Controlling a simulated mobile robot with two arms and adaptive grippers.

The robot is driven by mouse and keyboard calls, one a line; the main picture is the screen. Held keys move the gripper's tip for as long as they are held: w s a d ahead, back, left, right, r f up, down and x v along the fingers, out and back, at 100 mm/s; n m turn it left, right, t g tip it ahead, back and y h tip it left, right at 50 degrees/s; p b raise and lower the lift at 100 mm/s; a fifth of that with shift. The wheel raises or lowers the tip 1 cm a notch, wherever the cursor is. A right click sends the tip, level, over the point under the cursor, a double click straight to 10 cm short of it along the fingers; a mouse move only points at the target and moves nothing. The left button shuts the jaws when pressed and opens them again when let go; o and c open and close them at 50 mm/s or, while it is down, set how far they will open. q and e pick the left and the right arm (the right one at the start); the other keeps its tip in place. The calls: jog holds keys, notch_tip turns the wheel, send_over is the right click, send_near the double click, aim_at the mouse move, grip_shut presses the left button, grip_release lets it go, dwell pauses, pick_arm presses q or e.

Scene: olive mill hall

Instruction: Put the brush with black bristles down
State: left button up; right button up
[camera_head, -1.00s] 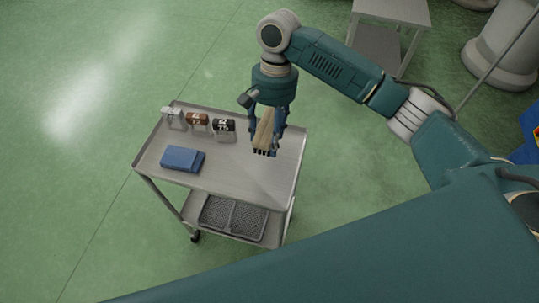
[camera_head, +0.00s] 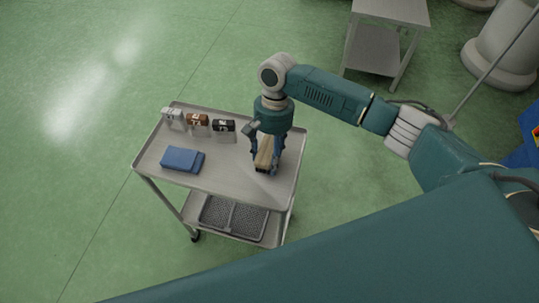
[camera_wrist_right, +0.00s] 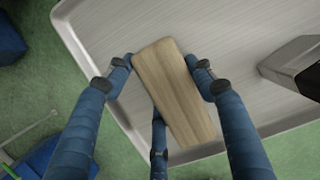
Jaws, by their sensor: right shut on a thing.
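The brush with black bristles (camera_head: 264,153) is a pale wooden block with dark bristles on its underside. It is upright, bristles down, at or just above the right part of the cart's top tray (camera_head: 220,181); I cannot tell if the bristles touch. My right gripper (camera_head: 265,160) is shut on the brush from above. In the right wrist view the brush's wooden back (camera_wrist_right: 172,88) lies between the blue fingers, and the bristles are hidden. My left gripper is not in view.
A blue folded cloth or block (camera_head: 182,159) lies on the tray's left. Along the back edge stand a white-topped item (camera_head: 173,116), a brown-topped one (camera_head: 198,121) and a black-topped one (camera_head: 223,127). A lower shelf holds dark mesh trays (camera_head: 234,217). The tray's front middle is clear.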

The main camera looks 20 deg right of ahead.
aim_at(272, 146)
jog(key=shift+f, duration=0.2)
jog(key=shift+s+f, duration=0.25)
jog(key=shift+f, duration=0.05)
jog(key=o, duration=1.2)
jog(key=shift+s+f, duration=0.1)
jog(key=o, duration=0.4)
jog(key=shift+f, duration=0.1)
jog(key=shift+w+f, duration=0.1)
jog(key=shift+w, duration=0.1)
jog(key=shift+w+r, duration=0.1)
jog(key=shift+r, duration=0.1)
jog(key=shift+d+r, duration=0.1)
jog(key=shift+r, duration=0.15)
jog(key=b+v, duration=0.1)
jog(key=v, duration=1.1)
jog(key=shift+r, duration=0.4)
